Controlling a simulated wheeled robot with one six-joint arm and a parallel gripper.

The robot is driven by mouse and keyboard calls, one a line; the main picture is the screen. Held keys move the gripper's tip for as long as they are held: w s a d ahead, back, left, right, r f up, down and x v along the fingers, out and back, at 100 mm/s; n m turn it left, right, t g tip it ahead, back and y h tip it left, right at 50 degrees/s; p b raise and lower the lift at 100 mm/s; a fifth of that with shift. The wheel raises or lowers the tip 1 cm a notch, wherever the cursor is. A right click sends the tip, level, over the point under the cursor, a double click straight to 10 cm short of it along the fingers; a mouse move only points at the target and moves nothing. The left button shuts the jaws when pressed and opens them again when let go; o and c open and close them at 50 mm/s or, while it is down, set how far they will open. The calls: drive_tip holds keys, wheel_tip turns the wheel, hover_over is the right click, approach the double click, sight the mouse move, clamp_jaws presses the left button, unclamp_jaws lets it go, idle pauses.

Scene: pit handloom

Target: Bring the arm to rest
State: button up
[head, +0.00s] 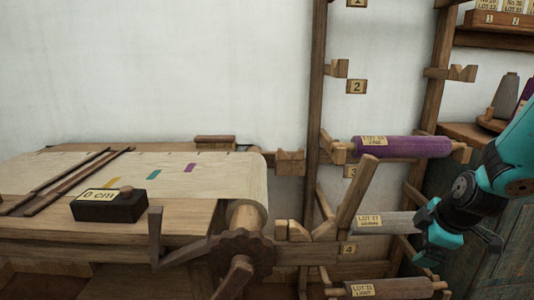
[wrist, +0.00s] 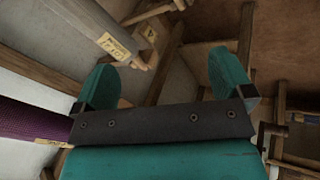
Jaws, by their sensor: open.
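My arm comes in from the right edge of the head view. My gripper (head: 442,238) hangs there in front of the right part of the rack, close to the right end of a grey roll (head: 387,223) tagged as a lot. I cannot tell whether it touches that roll. In the wrist view my gripper (wrist: 165,78) shows two teal fingers spread wide, with nothing held between them. Past the fingers are wooden rack parts, a tagged pale roll (wrist: 92,30) at upper left and a purple roll (wrist: 30,125) at the left edge.
The wooden rack (head: 317,100) has numbered levels. A purple roll (head: 400,147) lies above the grey one and a brown roll (head: 390,288) below. The loom (head: 180,225) with cloth and a black "0 cm" block (head: 108,206) fills the left. Cones stand on a shelf at far right.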

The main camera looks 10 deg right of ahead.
drive_tip(key=s+a+r+m+g+y, duration=0.15)
drive_tip(key=s+a+r, duration=0.3)
drive_tip(key=a, duration=0.55)
drive_tip(key=s+a+r+m+g+y, duration=0.1)
drive_tip(key=s+a+r+g, duration=0.15)
drive_tip(key=s+a, duration=0.6)
drive_tip(key=s+a+r+m+g+y, duration=0.1)
drive_tip(key=s+a+r+m+y, duration=0.3)
drive_tip(key=a, duration=0.8)
wheel_tip(320, 180, up, 23)
drive_tip(key=w+n+h+p, duration=0.1)
drive_tip(key=n+h+p, duration=0.1)
drive_tip(key=p, duration=2)
drive_tip(key=shift+a, duration=0.2)
drive_tip(key=shift+w+f+n, duration=0.1)
drive_tip(key=shift+n, duration=0.15)
